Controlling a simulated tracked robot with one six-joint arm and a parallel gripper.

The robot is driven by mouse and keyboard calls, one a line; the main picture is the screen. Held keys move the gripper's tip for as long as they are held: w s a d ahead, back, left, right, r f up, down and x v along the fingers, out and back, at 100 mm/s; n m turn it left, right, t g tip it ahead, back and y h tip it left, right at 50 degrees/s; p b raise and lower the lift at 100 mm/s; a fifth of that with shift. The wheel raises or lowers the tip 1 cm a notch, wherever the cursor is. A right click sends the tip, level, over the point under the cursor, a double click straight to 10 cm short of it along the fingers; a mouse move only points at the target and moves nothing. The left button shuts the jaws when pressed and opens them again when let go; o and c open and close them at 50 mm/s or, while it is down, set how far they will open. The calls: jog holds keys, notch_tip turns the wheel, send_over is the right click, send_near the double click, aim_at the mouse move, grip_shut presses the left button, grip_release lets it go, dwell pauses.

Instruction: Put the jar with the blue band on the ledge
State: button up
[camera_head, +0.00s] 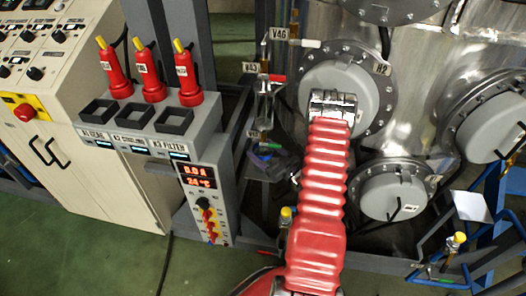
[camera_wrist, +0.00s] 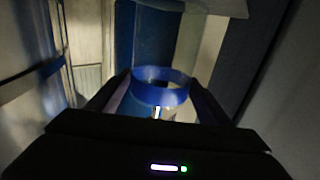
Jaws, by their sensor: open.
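A jar with a blue band (camera_wrist: 160,92) is in the middle of the wrist view, between the fingers of my gripper (camera_wrist: 162,82). The band looks like a ring around clear glass, with a pale patch below it. The jar's lower part is hidden by the dark gripper body. The jaws are open, one finger on each side of the jar. I cannot tell whether either finger touches it. In the head view, my red-sleeved arm reaches toward the metal vessel, and neither gripper nor jar can be made out. I cannot identify the ledge for certain.
The steel vessel (camera_head: 420,75) with round bolted flanges fills the right. A grey console (camera_head: 190,135) with several red-handled tools stands left of my arm. Valve fittings (camera_head: 264,105) are close to the arm. A blue frame (camera_head: 490,235) is at lower right. Green floor is clear at lower left.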

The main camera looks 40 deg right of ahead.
jog(key=s, duration=1.2)
dwell(0.6)
